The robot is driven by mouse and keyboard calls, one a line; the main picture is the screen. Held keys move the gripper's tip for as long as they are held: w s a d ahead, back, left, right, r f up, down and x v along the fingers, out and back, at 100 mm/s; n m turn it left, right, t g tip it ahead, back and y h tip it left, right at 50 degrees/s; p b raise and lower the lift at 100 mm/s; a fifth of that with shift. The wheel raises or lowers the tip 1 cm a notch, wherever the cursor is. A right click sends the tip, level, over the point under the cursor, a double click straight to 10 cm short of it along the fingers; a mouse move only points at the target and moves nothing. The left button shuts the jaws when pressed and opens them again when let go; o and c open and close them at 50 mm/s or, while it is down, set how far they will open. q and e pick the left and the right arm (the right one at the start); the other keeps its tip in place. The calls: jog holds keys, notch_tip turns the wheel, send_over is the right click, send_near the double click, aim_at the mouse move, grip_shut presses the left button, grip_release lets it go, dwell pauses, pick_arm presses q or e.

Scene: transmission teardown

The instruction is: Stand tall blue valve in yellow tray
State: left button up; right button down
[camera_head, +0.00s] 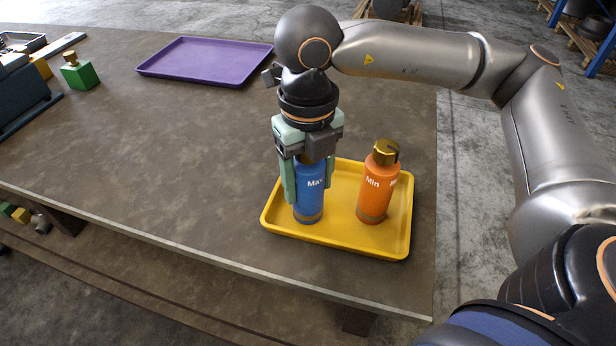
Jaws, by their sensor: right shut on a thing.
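The tall blue valve (310,186), a bottle-like cylinder with white lettering and a bronze base band, is upright in the left part of the yellow tray (340,245). My right gripper (308,190) points down from above and is shut on the blue valve, one finger at each side. The gripper hides the valve's top. The valve's base appears to be at the tray floor, but I cannot tell whether it bears on it. My left gripper is not in view.
An orange valve (374,192) with a gold cap stands upright in the tray's right part. A purple tray (205,62) lies empty at the back.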

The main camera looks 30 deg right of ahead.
jog(key=shift+f, duration=0.1)
jog(key=shift+c, duration=0.7)
grip_release()
notch_tip(320, 180, up, 12)
jog(key=shift+r+p, duration=0.15)
jog(key=shift+p, duration=0.2)
